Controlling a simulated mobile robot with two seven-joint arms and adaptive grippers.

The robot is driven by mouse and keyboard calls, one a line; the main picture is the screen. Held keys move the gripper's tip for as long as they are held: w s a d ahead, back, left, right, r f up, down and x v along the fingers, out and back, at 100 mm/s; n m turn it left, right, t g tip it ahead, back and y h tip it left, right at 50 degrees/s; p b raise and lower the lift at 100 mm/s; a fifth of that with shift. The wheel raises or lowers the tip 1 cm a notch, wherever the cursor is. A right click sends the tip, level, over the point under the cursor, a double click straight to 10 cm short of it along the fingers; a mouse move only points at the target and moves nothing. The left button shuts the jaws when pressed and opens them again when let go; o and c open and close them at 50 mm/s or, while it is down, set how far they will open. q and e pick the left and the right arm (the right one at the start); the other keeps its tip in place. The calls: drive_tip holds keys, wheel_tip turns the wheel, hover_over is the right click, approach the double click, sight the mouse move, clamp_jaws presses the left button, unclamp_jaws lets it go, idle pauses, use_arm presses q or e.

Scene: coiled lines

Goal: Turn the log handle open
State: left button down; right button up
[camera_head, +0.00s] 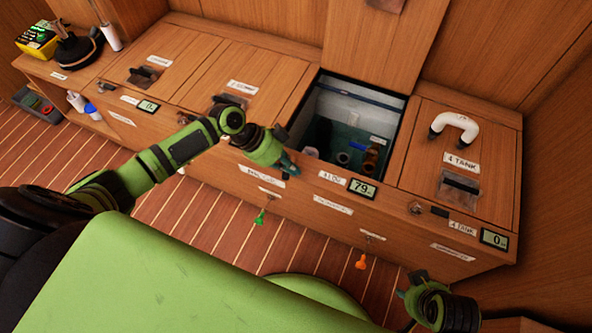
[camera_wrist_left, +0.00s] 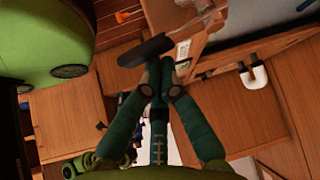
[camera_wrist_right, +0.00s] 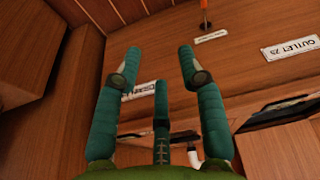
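My left gripper (camera_head: 285,165) is at the front face of the cabinet, below the open tank hatch, at the left end of the log label (camera_head: 332,178). In the left wrist view its fingers (camera_wrist_left: 160,66) are closed together. A dark flat bar, which looks like the log handle (camera_wrist_left: 145,50), crosses right at the fingertips; I cannot tell whether they touch it. In the head view the gripper hides that handle. A similar handle (camera_head: 439,211) sits by the 4 tank. My right gripper (camera_wrist_right: 159,58) is open and empty, low in front of the cabinet; it also shows in the head view (camera_head: 422,290).
The open hatch (camera_head: 345,125) shows a tank with pipe fittings. A display (camera_head: 362,189) reads 79. A white bent pipe (camera_head: 455,121) stands on the right lid. A green tag (camera_head: 260,217) and an orange tag (camera_head: 361,262) hang along the front.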

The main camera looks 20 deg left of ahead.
use_arm(q)
drive_tip(key=shift+s+a+f+m+g+b, duration=0.15)
drive_tip(key=shift+a+m+g+b, duration=0.15)
drive_tip(key=shift+m, duration=0.2)
drive_tip(key=shift+s+a+f+m+g+b, duration=0.1)
drive_tip(key=shift+a+m+g+b, duration=0.2)
drive_tip(key=shift+m, duration=0.2)
drive_tip(key=shift+s+a+r, duration=0.1)
drive_tip(key=shift+a+r, duration=0.05)
drive_tip(key=shift+a, duration=0.15)
use_arm(e)
drive_tip(key=shift+w+v, duration=0.15)
drive_tip(key=shift+v, duration=1.25)
drive_tip(key=shift+w+v, duration=0.15)
drive_tip(key=shift+v, duration=1.3)
drive_tip(key=shift+d+r, duration=0.1)
use_arm(q)
drive_tip(key=shift+w, duration=0.2)
